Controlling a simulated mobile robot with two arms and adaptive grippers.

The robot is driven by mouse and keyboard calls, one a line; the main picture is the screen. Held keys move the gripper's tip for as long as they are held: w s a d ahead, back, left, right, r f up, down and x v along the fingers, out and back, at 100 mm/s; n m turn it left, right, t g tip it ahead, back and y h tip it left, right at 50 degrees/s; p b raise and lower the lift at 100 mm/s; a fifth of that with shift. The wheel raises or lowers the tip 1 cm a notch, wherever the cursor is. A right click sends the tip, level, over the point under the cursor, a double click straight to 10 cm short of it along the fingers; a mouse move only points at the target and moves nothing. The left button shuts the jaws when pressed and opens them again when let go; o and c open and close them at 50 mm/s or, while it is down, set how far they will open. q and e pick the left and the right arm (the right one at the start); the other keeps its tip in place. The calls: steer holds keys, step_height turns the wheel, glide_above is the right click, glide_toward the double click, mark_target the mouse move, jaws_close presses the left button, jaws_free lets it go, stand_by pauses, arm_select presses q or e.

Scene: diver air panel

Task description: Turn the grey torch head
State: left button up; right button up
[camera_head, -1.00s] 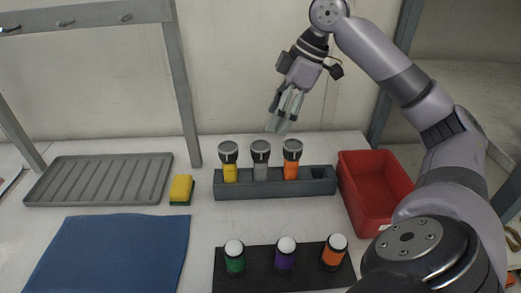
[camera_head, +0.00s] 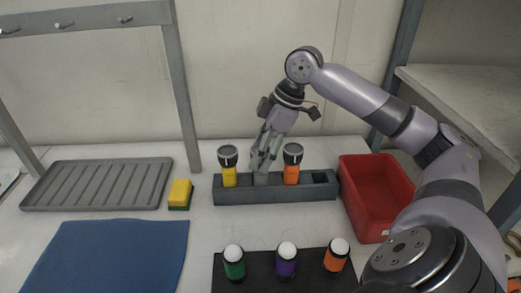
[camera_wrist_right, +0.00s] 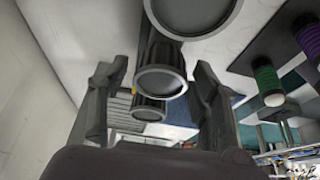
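The grey torch (camera_head: 261,180) stands upright in the middle of the dark rack (camera_head: 275,194), between the yellow torch (camera_head: 229,172) and the orange torch (camera_head: 292,168). In the head view its head is hidden behind my right gripper (camera_head: 264,160), which points down over it. In the right wrist view my right gripper (camera_wrist_right: 157,72) is open, with one finger on each side of the middle torch head (camera_wrist_right: 160,82). A gap shows on the right finger's side; contact on the left is unclear. My left gripper is not in view.
A red bin (camera_head: 374,207) stands right of the rack. A black holder (camera_head: 262,277) with several coloured cylinders is in front. A sponge (camera_head: 179,193), a grey ribbed tray (camera_head: 97,186) and a blue cloth (camera_head: 107,258) lie to the left.

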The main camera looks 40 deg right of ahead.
steer(key=c, duration=1)
steer(key=m+p, duration=0.1)
steer(key=m+h+p, duration=0.1)
steer(key=m+p, duration=0.1)
steer(key=shift+r+m+t, duration=0.2)
steer(key=shift+m+t, duration=0.1)
steer(key=shift+t, duration=0.1)
steer(key=m+h+p, duration=0.1)
steer(key=m+p, duration=0.3)
steer(key=p, duration=0.2)
steer(key=m+h+p, duration=0.2)
steer(key=m+p, duration=0.2)
steer(key=p, duration=0.1)
steer(key=shift+r+m+t+h+p, duration=0.15)
steer(key=shift+m+t+h+p, duration=0.15)
steer(key=shift+m+p, duration=0.1)
steer(key=shift+f+m+h+p, duration=0.3)
steer(key=shift+m+h+p, duration=0.1)
steer(key=shift+m+p, duration=0.6)
